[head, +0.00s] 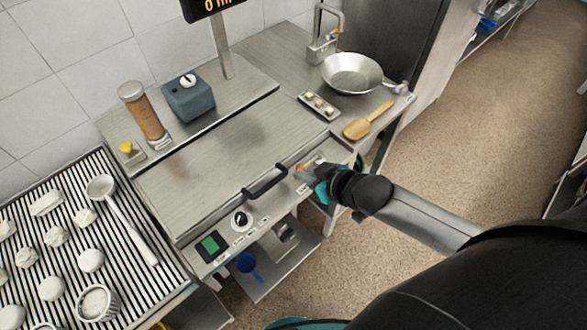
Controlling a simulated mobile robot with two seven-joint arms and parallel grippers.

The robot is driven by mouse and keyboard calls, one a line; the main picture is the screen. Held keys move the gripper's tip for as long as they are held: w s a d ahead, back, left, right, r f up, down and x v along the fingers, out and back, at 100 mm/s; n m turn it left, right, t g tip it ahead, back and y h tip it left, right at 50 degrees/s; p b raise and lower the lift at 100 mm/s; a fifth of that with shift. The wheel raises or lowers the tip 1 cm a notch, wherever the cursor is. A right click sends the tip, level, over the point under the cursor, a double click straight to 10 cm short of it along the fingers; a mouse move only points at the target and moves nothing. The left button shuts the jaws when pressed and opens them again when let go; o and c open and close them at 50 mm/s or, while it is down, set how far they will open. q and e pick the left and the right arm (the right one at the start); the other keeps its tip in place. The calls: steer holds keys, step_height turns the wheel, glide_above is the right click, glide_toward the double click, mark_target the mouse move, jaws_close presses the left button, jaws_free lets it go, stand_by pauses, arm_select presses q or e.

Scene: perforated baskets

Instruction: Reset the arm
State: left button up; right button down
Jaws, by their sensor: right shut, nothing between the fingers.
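My right gripper (312,172) is at the end of my right arm, which comes in from the lower right of the head view. It is shut and holds nothing. It is at the front right edge of the steel counter unit, just right of the black handle (265,181) on the closed flat steel lid (225,150). I cannot tell whether its tips touch the counter front. My left gripper is not in view.
A striped rack (157,275) with several pale dough pieces and a ladle (101,188) is at left. A pan (352,72), a wooden paddle (368,121) and a small tray (318,105) lie at the back right. The floor (470,130) at right is clear.

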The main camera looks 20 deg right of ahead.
steer(key=shift+v, duration=2.1)
steer(key=shift+f, duration=0.1)
